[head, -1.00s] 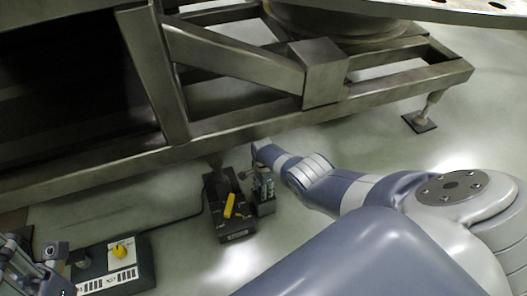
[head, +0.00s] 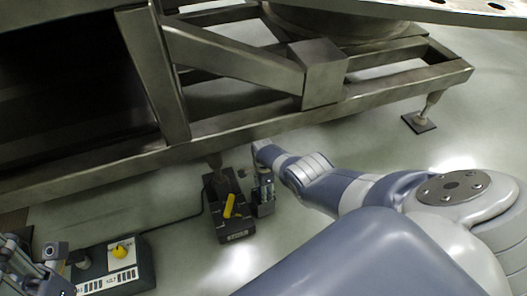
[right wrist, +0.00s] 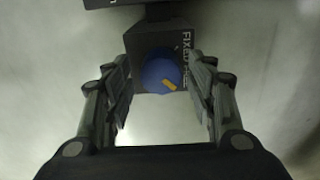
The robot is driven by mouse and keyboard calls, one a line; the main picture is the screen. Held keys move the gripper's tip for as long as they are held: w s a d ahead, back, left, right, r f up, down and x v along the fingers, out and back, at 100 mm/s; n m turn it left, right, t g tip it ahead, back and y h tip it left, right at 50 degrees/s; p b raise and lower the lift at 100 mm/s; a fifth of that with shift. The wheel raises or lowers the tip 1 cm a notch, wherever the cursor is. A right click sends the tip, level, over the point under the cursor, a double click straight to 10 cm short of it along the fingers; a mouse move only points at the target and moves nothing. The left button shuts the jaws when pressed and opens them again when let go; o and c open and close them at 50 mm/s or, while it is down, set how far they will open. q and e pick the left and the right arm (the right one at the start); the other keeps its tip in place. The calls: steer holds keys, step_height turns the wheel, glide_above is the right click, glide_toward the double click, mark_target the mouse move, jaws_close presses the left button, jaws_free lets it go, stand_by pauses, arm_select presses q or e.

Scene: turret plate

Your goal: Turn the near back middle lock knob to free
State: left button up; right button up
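The lock knob (right wrist: 157,74) is blue with a yellow-orange pointer mark towards the lower right in the right wrist view. It sits on a dark box (right wrist: 146,40) lettered FIXED, with further lettering partly hidden by a finger. My right gripper (right wrist: 163,70) is open, its fingers on either side of the knob with visible gaps; whether it is level with the knob I cannot tell. In the head view my right gripper (head: 263,183) points down over the small dark box (head: 266,209), and the knob is hidden. My left gripper (head: 38,268) is partly seen at the lower left.
A dark box with a yellow handle (head: 229,206) stands just left of the right gripper. A control box with a yellow knob (head: 120,252) lies at lower left. The metal frame (head: 240,125) spans above.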

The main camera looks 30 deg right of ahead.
stand_by(0.3)
steer(key=shift+w+r, duration=0.1)
steer(key=shift+r, duration=0.35)
step_height(320, 180, up, 11)
stand_by(0.6)
stand_by(0.3)
